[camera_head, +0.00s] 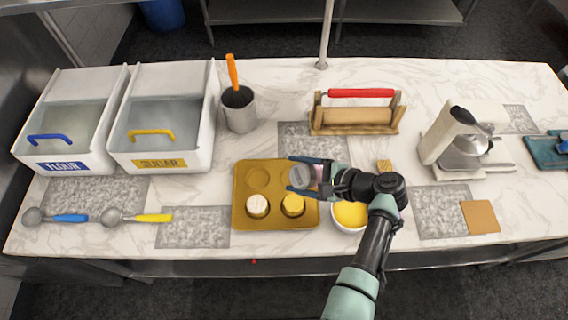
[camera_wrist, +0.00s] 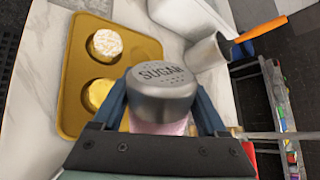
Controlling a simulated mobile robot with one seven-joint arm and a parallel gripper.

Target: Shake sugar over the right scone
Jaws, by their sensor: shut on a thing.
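My gripper (camera_head: 297,175) is shut on the sugar shaker (camera_head: 302,178) and holds it above the right part of the golden baking tray (camera_head: 241,218). The shaker's grey metal lid, marked SUGAR, faces the camera in the wrist view (camera_wrist: 160,88); its lower body is mostly hidden. The right scone (camera_head: 293,205) is plain yellow and sits in the tray's front right well, just in front of the shaker in the head view. It also shows in the wrist view (camera_wrist: 97,93). The left scone (camera_head: 257,205) has a white top, clear in the wrist view (camera_wrist: 105,44).
A bowl of yellow contents (camera_head: 350,215) stands right of the tray, partly under my arm. The flour bin (camera_head: 62,166), sugar bin (camera_head: 160,163) and utensil pot (camera_head: 240,115) are to the left. A wooden rack (camera_head: 355,118) stands behind, a mixer (camera_head: 460,145) to the right.

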